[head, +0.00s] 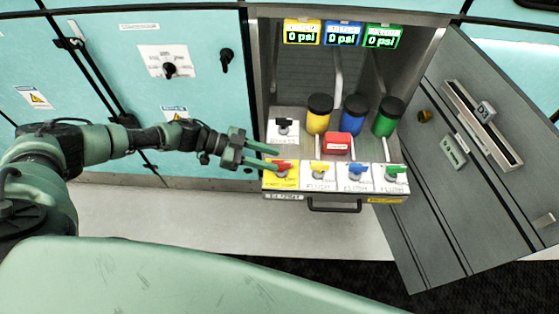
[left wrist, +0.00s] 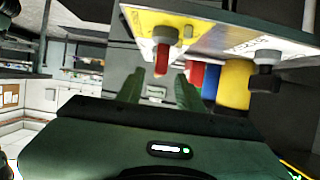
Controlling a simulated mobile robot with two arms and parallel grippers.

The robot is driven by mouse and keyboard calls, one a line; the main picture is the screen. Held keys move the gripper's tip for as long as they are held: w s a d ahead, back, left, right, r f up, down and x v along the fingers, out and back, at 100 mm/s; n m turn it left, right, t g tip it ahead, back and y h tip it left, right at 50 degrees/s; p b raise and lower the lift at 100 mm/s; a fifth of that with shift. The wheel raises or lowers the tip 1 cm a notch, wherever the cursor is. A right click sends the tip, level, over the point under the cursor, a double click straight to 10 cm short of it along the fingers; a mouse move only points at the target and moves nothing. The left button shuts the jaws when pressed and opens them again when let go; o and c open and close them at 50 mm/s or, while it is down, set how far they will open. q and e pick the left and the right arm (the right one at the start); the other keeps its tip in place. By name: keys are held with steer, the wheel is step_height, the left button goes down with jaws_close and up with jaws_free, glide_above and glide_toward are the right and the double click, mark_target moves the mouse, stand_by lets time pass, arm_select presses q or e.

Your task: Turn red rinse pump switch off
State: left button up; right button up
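The red rinse pump switch (head: 282,167) sits on a yellow plate at the left end of the front row on the pulled-out drawer panel. In the left wrist view its red handle (left wrist: 161,58) shows just beyond the fingertips, between their lines. My left gripper (head: 273,159) is open, with its two fingers apart, close to the switch from the left. The fingers also show in the left wrist view (left wrist: 158,88), with nothing held between them. I cannot tell whether a finger touches the handle. My right gripper is in neither view.
Yellow (head: 319,168), blue (head: 358,168) and green (head: 396,169) switches stand to the right in the same row. Behind are a black switch (head: 284,127), a red box (head: 338,143) and several capped canisters. A grey door (head: 440,190) hangs open at right.

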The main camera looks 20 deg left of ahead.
arm_select(q)
steer(key=v, duration=0.3)
steer(key=shift+s+a+r, duration=0.15)
steer(key=shift+a, duration=0.15)
stand_by(0.3)
